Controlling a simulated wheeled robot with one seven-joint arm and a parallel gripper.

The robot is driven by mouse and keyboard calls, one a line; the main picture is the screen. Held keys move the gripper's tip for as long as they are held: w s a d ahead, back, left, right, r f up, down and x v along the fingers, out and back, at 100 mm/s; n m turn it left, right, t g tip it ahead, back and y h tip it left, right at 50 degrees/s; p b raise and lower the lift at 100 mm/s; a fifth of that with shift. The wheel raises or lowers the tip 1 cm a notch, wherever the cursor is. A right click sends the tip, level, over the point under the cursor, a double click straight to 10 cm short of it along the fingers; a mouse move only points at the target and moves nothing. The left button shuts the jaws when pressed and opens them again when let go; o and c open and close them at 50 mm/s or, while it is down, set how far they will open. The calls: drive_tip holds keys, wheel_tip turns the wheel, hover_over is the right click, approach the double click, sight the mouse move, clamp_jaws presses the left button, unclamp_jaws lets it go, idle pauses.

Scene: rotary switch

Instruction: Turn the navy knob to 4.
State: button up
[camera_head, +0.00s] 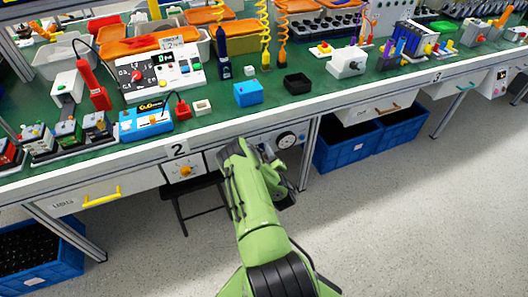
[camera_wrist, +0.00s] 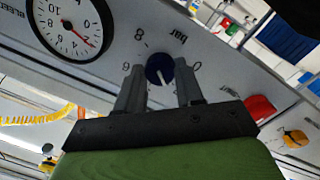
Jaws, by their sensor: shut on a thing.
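The navy knob (camera_wrist: 156,66) sits on a pale panel in the wrist view, which shows the panel turned nearly upside down. My gripper (camera_wrist: 160,68) has one finger on each side of the knob and is shut on it. A white pointer line on the knob runs downward and slightly right in that view. In the head view my green arm reaches the bench front and hides the knob.
A round gauge (camera_wrist: 72,25) with a red needle is beside the knob; it also shows in the head view (camera_head: 286,140). An orange knob (camera_head: 185,170) is on the panel to the left. Blue crates (camera_head: 345,147) stand under the bench at right. The front floor is clear.

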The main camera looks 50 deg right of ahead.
drive_tip(key=m+p, duration=0.4)
drive_tip(key=m, duration=0.1)
drive_tip(key=shift+r, duration=0.2)
drive_tip(key=shift+f+m+y+p, duration=0.1)
drive_tip(key=shift+m+y+p, duration=0.3)
drive_tip(key=shift+m+p, duration=1.45)
drive_tip(key=shift+m, duration=0.35)
drive_tip(key=shift+b, duration=0.3)
drive_tip(key=o, duration=1)
drive_tip(key=shift+o, duration=0.2)
